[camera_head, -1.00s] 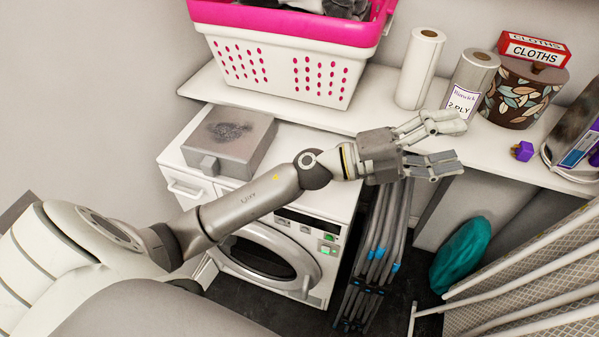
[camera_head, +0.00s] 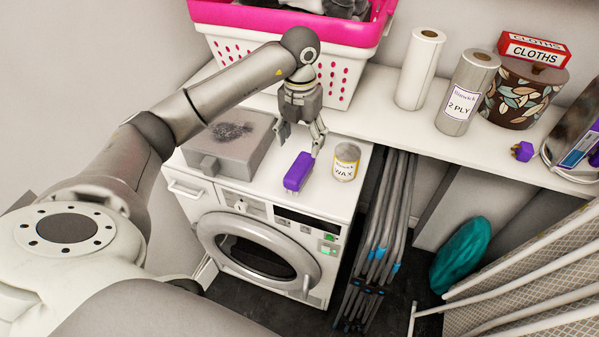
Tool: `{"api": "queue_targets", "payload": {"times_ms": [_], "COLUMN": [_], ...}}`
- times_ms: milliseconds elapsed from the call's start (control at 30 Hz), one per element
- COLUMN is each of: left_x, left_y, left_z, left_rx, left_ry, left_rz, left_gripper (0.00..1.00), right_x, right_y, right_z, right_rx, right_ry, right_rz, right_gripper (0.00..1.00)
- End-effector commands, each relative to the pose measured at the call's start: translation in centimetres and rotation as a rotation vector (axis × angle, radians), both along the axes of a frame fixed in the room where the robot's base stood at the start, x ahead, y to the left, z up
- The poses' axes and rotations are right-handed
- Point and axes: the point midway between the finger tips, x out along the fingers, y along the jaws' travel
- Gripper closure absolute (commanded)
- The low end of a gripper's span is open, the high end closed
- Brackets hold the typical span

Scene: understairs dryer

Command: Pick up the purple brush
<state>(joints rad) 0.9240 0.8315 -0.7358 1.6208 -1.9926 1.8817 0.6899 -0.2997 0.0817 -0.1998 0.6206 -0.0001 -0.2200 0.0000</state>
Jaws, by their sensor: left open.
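The purple brush (camera_head: 298,172) lies on top of the white dryer, near its front edge, with its purple back facing up. My left gripper (camera_head: 300,146) points down just behind and above the brush. Its fingers are spread, one to the left of the brush and one close to its upper right end. Nothing is held between them. I cannot tell whether the right finger touches the brush. My right gripper is not in view.
A wax tin (camera_head: 346,162) stands close to the right of the brush. A grey box (camera_head: 228,150) sits to the left. A pink and white laundry basket (camera_head: 340,75) stands on the shelf (camera_head: 392,118) behind. Folded grey racks (camera_head: 388,215) lean right of the dryer (camera_head: 262,215).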

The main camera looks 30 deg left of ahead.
Motion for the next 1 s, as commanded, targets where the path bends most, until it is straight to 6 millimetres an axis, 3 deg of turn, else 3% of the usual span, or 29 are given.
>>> {"api": "queue_targets", "payload": {"times_ms": [233,533,733,1000], "left_x": [-0.2,-0.2,-0.2,-0.1], "left_y": [0.2,0.2,0.2,0.3], "left_z": [-3.7,-6.2,-9.3,-10.5], "left_rx": [0.009,0.006,0.004,0.006], "left_ry": [0.010,0.010,0.009,0.004], "left_rz": [0.005,0.003,0.003,0.001], "left_gripper": [0.34,0.34,0.34,0.34], "right_x": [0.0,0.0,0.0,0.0], "right_y": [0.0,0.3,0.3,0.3], "right_z": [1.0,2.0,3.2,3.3], "right_rx": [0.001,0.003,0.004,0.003], "right_ry": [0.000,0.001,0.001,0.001], "right_rz": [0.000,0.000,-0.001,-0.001], "right_gripper": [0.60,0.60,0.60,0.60]}}
